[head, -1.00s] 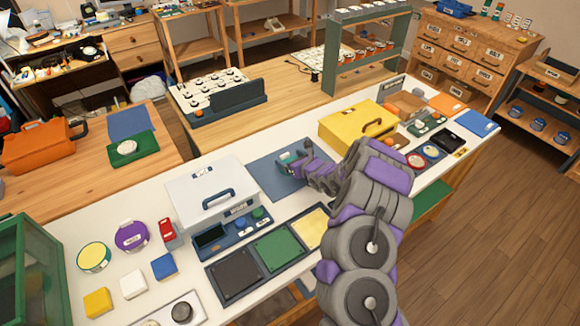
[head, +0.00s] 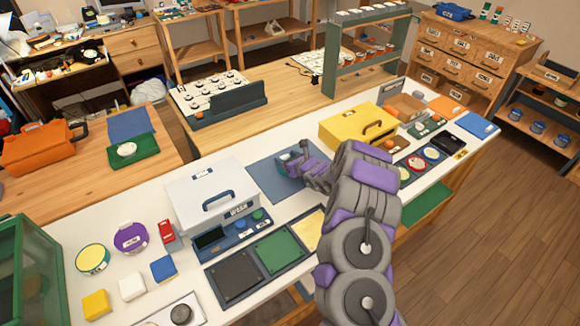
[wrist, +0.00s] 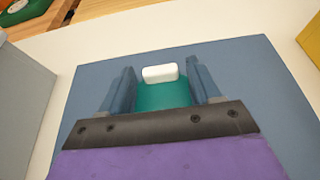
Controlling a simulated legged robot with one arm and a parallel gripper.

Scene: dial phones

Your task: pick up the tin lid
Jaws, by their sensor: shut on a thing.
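My gripper (wrist: 162,88) is over the blue-grey mat (wrist: 255,80), its two fingers on either side of a teal thing (wrist: 162,97) with a white block-like part at its far end. The gripper is shut on this teal thing; I cannot tell whether it is the tin lid. In the head view my gripper (head: 293,160) is small and partly hidden by my arm, over the mat (head: 262,180). Round pieces that look like tins or lids stand elsewhere: a yellow one (head: 93,259) and a purple one (head: 130,236) at left, and a red-rimmed one (head: 416,162) at right.
A white case (head: 205,190) stands left of the mat and a yellow case (head: 350,124) behind it to the right. Green (head: 279,247) and dark (head: 235,275) pads lie in front. A green-walled box (head: 35,270) stands at the left edge. Mat space around the gripper is clear.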

